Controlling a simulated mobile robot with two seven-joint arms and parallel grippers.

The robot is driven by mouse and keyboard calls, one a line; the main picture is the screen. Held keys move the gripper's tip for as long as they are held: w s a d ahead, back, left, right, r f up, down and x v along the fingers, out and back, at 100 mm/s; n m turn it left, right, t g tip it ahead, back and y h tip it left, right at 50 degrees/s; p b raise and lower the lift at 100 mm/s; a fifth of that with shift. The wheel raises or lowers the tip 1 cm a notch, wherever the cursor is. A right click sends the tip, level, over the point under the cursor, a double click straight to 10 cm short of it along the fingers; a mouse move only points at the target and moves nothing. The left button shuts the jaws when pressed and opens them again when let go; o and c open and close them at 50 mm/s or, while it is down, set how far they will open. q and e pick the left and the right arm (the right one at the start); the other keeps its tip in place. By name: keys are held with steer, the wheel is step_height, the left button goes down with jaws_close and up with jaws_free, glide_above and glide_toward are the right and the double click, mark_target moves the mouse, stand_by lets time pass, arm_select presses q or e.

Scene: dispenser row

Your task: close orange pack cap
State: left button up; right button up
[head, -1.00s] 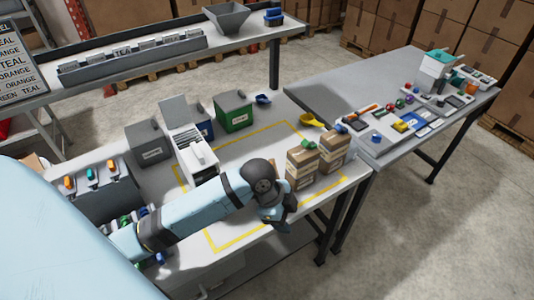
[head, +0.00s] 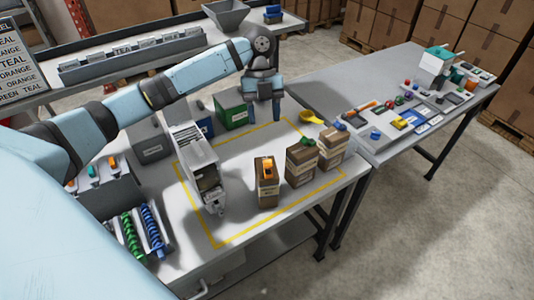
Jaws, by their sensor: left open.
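The orange pack (head: 267,190) is a brown carton standing upright inside the yellow outline on the table. Its orange cap (head: 267,167) sits on top; at this size I cannot tell whether the cap is fully closed. My left gripper (head: 265,114) is open and empty, fingers pointing down, above the table behind the pack and apart from it. My right gripper is not in view.
Two brown cartons, one with a green cap (head: 307,141) and one with a blue cap (head: 341,126), stand right of the orange pack. A yellow scoop (head: 311,117) lies behind them. A white dispenser (head: 196,157) stands to the left. The front of the yellow outline is clear.

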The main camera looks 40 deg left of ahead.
mark_target(267, 164)
arm_select(q)
steer(key=p+x, duration=0.2)
steer(key=x, duration=0.8)
steer(key=shift+s+d+f, duration=0.2)
steer(key=shift+f, duration=0.45)
steer(key=c, duration=0.8)
steer(key=shift+c, duration=0.7)
